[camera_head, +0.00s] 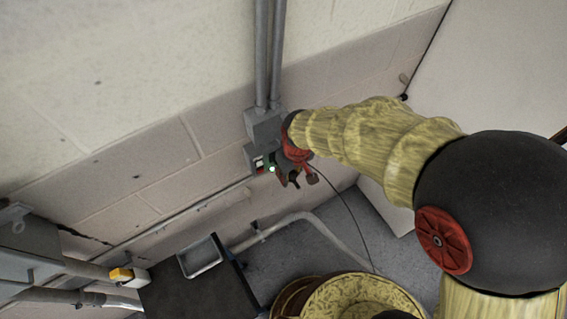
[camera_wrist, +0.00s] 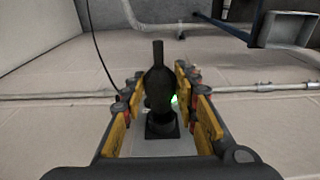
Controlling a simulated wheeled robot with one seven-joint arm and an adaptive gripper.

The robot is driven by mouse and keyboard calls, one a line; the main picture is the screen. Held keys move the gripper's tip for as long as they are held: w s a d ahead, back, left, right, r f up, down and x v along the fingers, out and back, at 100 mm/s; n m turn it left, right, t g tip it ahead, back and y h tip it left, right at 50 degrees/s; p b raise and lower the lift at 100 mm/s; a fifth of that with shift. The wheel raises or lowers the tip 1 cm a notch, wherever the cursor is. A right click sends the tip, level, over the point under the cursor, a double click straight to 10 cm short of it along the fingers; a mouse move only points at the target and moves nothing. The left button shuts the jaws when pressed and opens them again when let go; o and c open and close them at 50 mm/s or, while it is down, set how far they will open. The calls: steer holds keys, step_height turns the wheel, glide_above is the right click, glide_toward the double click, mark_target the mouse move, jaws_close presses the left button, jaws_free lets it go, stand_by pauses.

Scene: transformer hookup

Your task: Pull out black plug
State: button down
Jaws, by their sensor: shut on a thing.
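The black plug (camera_wrist: 159,88) stands between the yellow-padded fingers of my gripper (camera_wrist: 157,80) in the wrist view, its narrow end towards the top of the picture. My gripper is shut on it. A dark square piece (camera_wrist: 162,125) lies at the plug's lower end; whether the plug is seated in a socket I cannot tell. In the head view my gripper (camera_head: 293,178) is at the wall, just below and right of a small outlet box with a green light (camera_head: 271,169); the plug is mostly hidden there.
A grey junction box (camera_head: 262,126) with two vertical conduits is above the gripper. A thin black cable (camera_head: 347,205) hangs to the right. A dark table with a grey tray (camera_head: 200,257) stands lower left, near a yellow-topped item (camera_head: 121,274). A pale pipe (camera_head: 325,229) runs along the floor.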

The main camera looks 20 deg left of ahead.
mark_target(299, 187)
steer(key=shift+d, duration=0.1)
steer(key=shift+s+d, duration=1.5)
steer(key=shift+d, duration=0.35)
